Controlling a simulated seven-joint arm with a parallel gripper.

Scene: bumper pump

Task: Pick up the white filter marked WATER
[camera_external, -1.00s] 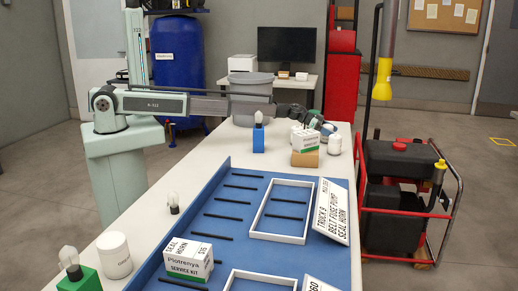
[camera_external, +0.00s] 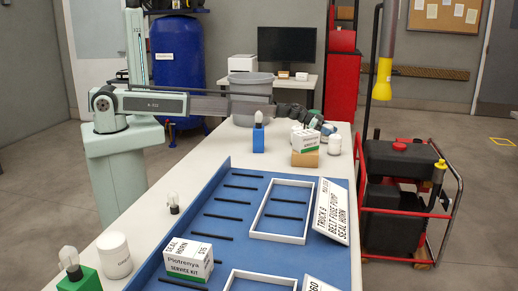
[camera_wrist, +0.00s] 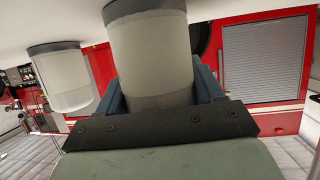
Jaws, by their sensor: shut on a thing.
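In the wrist view a white-grey cylindrical filter (camera_wrist: 150,50) with a dark end stands between the blue fingers of my gripper (camera_wrist: 160,90), which is shut on it. No marking on it can be read, so I cannot tell whether it says WATER. A second similar cylinder (camera_wrist: 70,82) with a dark end is to its left, apart from the fingers. In the external view my gripper (camera_external: 317,122) is at the far end of the table, behind a white-green box; its fingers and the held filter are largely hidden. A white canister (camera_external: 334,144) stands just right of it.
A bulb on a blue block (camera_external: 258,138) and a grey bin (camera_external: 251,92) are to the left. A blue tray (camera_external: 200,225) with white frames fills the near table. Another white canister (camera_external: 114,254) stands at the near left.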

